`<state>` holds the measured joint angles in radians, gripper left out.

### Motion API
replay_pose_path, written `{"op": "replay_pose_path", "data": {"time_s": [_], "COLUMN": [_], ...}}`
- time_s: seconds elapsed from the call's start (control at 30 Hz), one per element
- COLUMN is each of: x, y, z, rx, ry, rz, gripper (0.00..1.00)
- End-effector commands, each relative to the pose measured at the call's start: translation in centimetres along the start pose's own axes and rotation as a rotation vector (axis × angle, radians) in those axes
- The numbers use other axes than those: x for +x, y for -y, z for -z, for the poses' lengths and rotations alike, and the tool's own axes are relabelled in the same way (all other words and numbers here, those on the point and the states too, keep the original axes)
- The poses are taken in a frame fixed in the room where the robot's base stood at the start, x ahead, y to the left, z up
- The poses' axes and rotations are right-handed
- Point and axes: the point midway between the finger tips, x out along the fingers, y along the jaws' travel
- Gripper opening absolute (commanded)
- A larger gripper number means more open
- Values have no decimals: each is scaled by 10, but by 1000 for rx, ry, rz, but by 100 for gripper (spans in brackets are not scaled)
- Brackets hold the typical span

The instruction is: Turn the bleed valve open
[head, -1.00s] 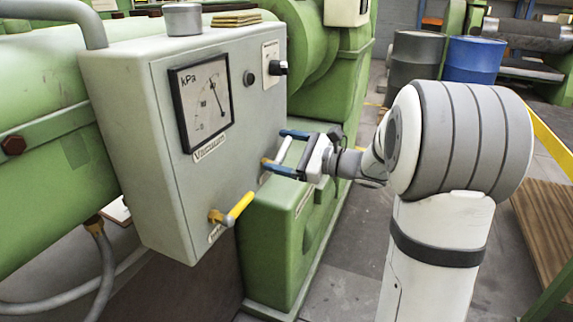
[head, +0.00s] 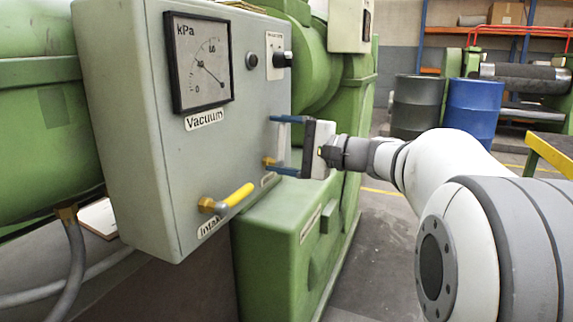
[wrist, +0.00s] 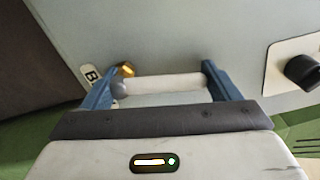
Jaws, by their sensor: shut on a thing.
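The bleed valve has a white bar handle (wrist: 165,84) and a brass stem (wrist: 127,69) on the grey panel. A partly covered label starting with B (wrist: 90,75) is beside the stem. My gripper (wrist: 160,80) has its blue fingers at the two ends of the handle, shut on it lengthwise. In the head view my gripper (head: 271,146) is at the panel's right edge, one finger above the other. The handle (head: 282,142) stands roughly upright between them, and the brass stem (head: 268,161) shows near the lower finger.
The yellow intake valve handle (head: 238,196) sticks out lower left on the panel. The vacuum gauge (head: 200,62) is above it. A black knob (head: 283,59) is above my gripper. Green machine housing (head: 285,225) lies below. Drums (head: 472,110) stand behind, with floor between.

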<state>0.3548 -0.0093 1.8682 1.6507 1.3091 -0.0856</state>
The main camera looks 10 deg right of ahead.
Motion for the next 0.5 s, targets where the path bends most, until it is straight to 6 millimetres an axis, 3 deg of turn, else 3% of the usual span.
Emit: {"op": "replay_pose_path", "data": {"time_s": [0.03, 0.5], "x": [1, 1], "y": [-7, -4], "z": [-2, -10], "rx": [-33, -215], "ry": [5, 6], "rz": [-2, -3], "gripper": [42, 42]}}
